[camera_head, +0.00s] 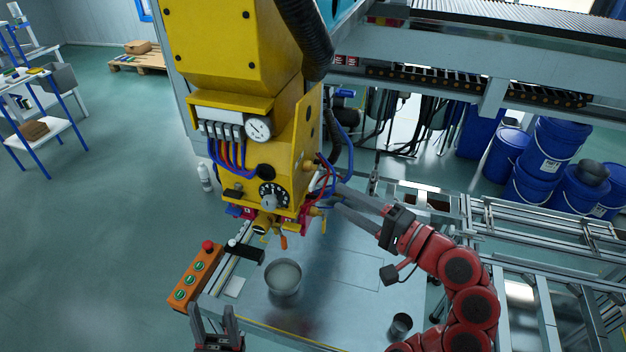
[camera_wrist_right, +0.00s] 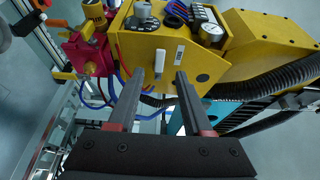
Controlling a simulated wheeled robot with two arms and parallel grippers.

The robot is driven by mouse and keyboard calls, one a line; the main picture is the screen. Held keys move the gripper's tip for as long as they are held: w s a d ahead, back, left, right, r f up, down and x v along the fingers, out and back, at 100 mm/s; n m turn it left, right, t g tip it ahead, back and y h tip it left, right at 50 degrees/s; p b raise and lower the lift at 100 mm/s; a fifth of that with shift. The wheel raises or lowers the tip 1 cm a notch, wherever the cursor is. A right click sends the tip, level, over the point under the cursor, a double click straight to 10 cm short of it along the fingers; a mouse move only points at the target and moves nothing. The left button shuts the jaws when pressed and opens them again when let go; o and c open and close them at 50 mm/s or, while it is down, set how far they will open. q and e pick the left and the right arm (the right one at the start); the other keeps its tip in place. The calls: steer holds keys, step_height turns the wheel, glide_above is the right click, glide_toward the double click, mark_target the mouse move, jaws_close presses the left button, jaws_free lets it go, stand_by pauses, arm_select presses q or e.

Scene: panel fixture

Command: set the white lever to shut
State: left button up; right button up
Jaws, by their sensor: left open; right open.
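A small white lever (camera_wrist_right: 160,63) sits on the side face of the yellow panel housing (camera_wrist_right: 205,68) in the right wrist view. It appears upright, beside a pale grey strip (camera_wrist_right: 180,52). In the head view this side of the yellow housing (camera_head: 285,160) is turned away, and I cannot make out the lever. My right gripper (camera_wrist_right: 160,76) is open and empty, its fingers pointing at that face with the lever between them in the picture; contact is not visible. It also shows in the head view (camera_head: 338,199), right of the housing. My left gripper (camera_head: 212,308) is open and empty, low in the head view.
A dial (camera_head: 270,195), a gauge (camera_head: 259,128), and red and blue cables crowd the housing. Below it, a table (camera_head: 340,300) carries a metal pot (camera_head: 283,278) and a small cup (camera_head: 401,326). An orange button box (camera_head: 195,277) is at its left edge.

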mark_target(315, 184)
steer(key=p+x, duration=0.3)
steer(key=x, duration=0.5)
steer(key=shift+d, duration=0.1)
steer(key=shift+w+a, duration=0.25)
steer(key=shift+w, duration=0.15)
steer(key=shift+c, duration=0.3)
jaws_close()
